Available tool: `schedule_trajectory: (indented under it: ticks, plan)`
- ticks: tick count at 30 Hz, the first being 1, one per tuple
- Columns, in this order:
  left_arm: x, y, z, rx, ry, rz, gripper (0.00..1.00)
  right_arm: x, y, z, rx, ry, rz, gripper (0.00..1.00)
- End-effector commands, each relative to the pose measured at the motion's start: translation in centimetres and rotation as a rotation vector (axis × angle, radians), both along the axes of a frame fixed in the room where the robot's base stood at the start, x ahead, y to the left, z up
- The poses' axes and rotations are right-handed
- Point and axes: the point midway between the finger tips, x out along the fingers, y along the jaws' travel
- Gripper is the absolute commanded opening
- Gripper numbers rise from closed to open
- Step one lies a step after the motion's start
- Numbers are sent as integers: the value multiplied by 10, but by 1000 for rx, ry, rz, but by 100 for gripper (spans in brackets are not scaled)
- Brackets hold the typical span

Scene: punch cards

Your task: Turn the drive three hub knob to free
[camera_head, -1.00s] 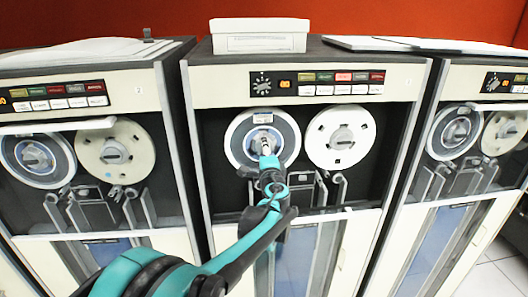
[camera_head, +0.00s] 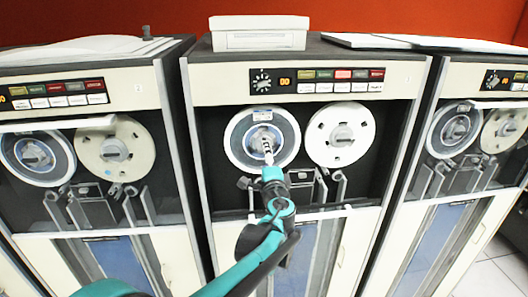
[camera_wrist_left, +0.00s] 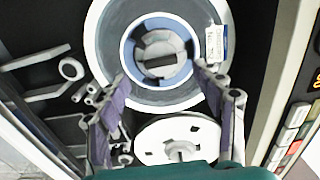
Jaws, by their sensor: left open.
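The middle tape drive (camera_head: 305,88) carries two reels. Its left reel (camera_head: 238,150) has a blue ring and a hub knob (camera_head: 262,136) at its centre. In the left wrist view the hub knob (camera_wrist_left: 160,55) shows a dark bar across a pale round hub, inside the blue ring. My left gripper (camera_head: 268,155) is in front of this reel, overlapping the hub's lower part in the head view. In the left wrist view the gripper (camera_wrist_left: 162,84) is open, its fingers spread either side below the hub, with nothing between them. I cannot tell any contact. My right gripper is not in view.
A white reel (camera_head: 340,135) sits right of the hub, and tape guide posts (camera_head: 338,185) stand below it. A panel of coloured buttons (camera_head: 343,81) is above. Similar drives stand at left (camera_head: 70,92) and right (camera_head: 497,82). A white box (camera_head: 260,38) rests on top.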

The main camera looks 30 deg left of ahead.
Motion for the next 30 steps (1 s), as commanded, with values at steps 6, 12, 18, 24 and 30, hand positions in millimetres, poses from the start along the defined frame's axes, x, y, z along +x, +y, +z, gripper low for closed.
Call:
schedule_trajectory:
  ticks: [6, 12, 18, 24, 30]
  plan:
    - [-34, -24, 0, 0, 0, -2, 67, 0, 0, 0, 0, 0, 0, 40]
    - [-46, -31, 0, -1, -1, 0, 67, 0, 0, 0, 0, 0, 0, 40]
    - [-47, -31, 0, 0, 0, 1, 67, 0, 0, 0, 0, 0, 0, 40]
    - [-47, -31, 0, -1, -1, 0, 67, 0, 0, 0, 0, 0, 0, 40]
    - [-58, -27, -21, -66, 4, 15, 67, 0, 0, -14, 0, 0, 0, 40]
